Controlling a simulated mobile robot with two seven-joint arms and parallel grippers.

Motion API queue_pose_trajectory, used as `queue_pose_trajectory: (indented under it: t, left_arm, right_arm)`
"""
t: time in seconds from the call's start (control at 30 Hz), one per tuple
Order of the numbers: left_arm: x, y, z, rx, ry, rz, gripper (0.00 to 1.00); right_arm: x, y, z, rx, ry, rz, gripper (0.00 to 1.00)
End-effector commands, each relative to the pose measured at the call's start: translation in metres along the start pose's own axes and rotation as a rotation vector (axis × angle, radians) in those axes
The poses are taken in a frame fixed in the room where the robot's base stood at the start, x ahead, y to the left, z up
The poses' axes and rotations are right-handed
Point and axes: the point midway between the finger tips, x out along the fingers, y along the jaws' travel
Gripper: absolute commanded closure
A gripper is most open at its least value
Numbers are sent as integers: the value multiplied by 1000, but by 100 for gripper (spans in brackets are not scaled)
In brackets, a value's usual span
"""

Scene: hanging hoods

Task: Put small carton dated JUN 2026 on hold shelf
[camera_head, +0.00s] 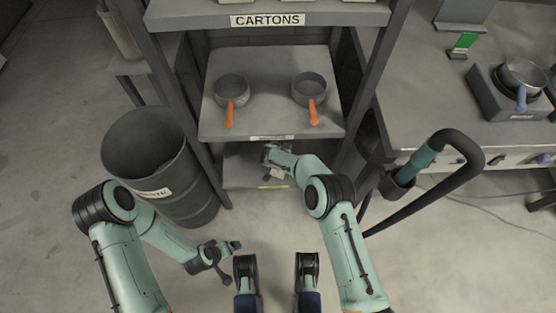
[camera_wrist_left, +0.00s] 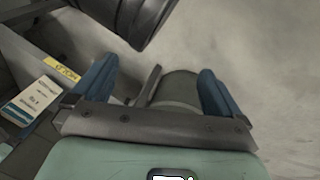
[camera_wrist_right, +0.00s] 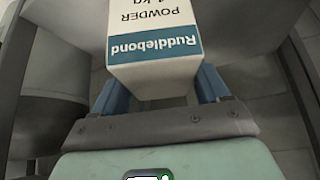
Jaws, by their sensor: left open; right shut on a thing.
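In the right wrist view my right gripper (camera_wrist_right: 158,92) is shut on a white carton (camera_wrist_right: 150,75) with a teal band reading "Ruddlebond" and "POWDER", upside down. I see no date on the faces in view. In the head view my right gripper (camera_head: 275,160) is inside the lower shelf bay, and the carton is small and partly hidden. The hold shelf (camera_head: 240,176) has a yellow label on its front edge; the label (camera_wrist_left: 62,68) also shows in the left wrist view. A white and blue carton (camera_wrist_left: 33,100) shows beside it, probably the held one. My left gripper (camera_head: 230,262) is open and empty, low before the rack.
The shelf above holds two pans (camera_head: 232,90) (camera_head: 309,88) with orange handles. The top shelf is labelled CARTONS (camera_head: 267,20). A dark bin (camera_head: 150,150) stands left of the rack; a bench with a blue-handled pot (camera_head: 522,78) stands right.

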Motion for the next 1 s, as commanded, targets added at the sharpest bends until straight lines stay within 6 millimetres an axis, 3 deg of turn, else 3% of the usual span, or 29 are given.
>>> queue_pose_trajectory:
  t: [0.03, 0.2, 0.7, 0.73, 0.8, 1.0]
  left_arm:
    - [5, -3, -1, -2, 3, -4, 0]
    - [9, -10, 8, -9, -24, -17, 0]
    - [11, -12, 12, -12, -37, -21, 0]
    - [11, -12, 12, -12, -38, -22, 0]
    - [11, -12, 12, -12, -38, -21, 0]
    - [11, -12, 12, -12, -37, -21, 0]
  right_arm:
    - [3, 0, -7, 5, 5, -2, 100]
    - [12, 0, 1, 1, 3, -1, 100]
    - [15, 0, 2, 2, 5, -2, 100]
    - [16, 0, 6, 1, -1, 0, 19]
    - [16, 0, 5, 1, -1, 0, 0]
    - [16, 0, 5, 0, 0, 0, 0]
